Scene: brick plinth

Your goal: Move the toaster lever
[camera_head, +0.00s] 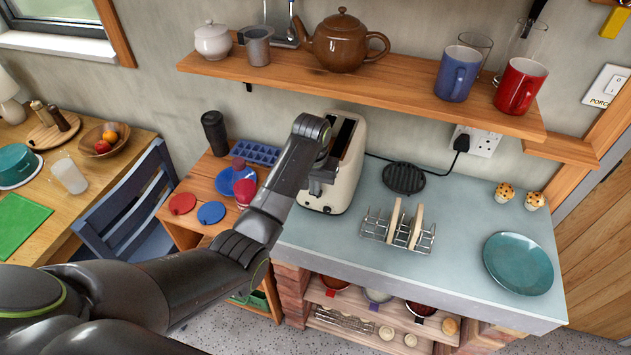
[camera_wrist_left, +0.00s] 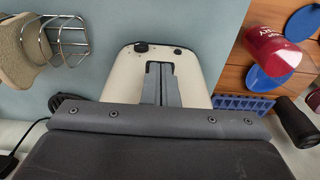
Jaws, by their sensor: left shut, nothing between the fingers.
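The cream toaster (camera_head: 347,180) stands on the pale blue worktop, its dark slots facing up. My left arm reaches across to its near left end. My left gripper (camera_head: 318,188) is shut and empty, right against or just in front of that end; I cannot tell whether it touches. In the left wrist view the shut fingers (camera_wrist_left: 161,84) lie over the middle of the cream toaster (camera_wrist_left: 120,68). Two small dark knobs (camera_wrist_left: 140,47) show on the toaster beyond the fingertips. I cannot make out the lever; the fingers may hide it. My right gripper is not in view.
A wire toast rack (camera_head: 398,232) with bread and a black round trivet (camera_head: 404,179) are right of the toaster. A teal plate (camera_head: 518,263) lies farther right. A wooden shelf (camera_head: 400,88) with crockery hangs above. A red bottle (camera_head: 244,188) stands left.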

